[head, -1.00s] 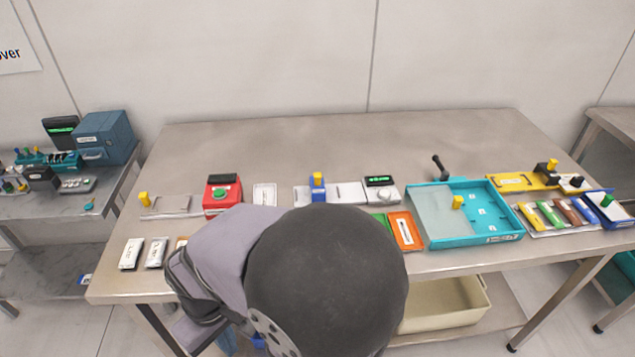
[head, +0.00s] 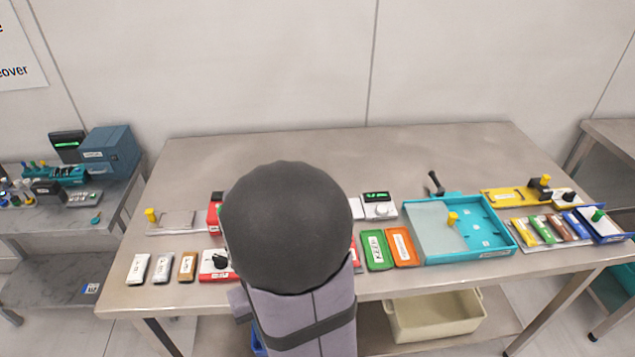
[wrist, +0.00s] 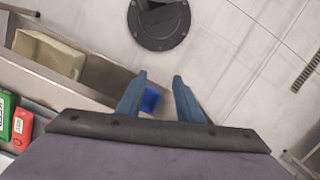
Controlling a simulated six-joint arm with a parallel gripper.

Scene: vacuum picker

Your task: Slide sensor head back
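The sensor head is not visible now; my dark rounded arm link covers that middle part of the table in the head view. Only the right end of its likely white track (head: 355,208) shows beside a small unit with a green display (head: 378,203). My gripper (wrist: 160,79) shows in the wrist view with two blue fingers apart and nothing between them. It points down at the floor off the table's front edge. In the head view my gripper is hidden.
The table (head: 300,143) has free room along its back. A teal tray (head: 510,238), green card (head: 378,250) and orange card (head: 402,247) lie right of my arm. A beige bin (head: 437,318) stands below. A blue container (wrist: 152,98) lies beyond the fingers.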

